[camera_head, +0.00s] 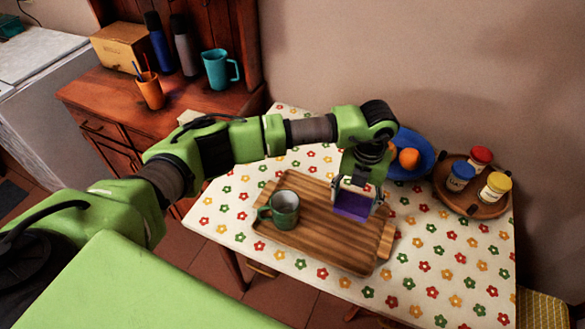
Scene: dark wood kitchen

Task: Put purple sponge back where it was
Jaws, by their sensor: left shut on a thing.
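The purple sponge (352,206) is in my left gripper (356,190), which points down over the right part of the wooden tray (315,244). The fingers are shut on the sponge. I cannot tell whether the sponge touches the tray or hangs just above it. A green mug (285,210) stands on the tray to the left of the sponge. My right gripper does not show.
The tray lies on a table with a flowered cloth (440,255). Behind it are a blue plate (418,150) with an orange (408,158) and a round wooden tray (450,187) with several lidded jars. A cabinet (110,95) stands at the back left. The cloth's front right is clear.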

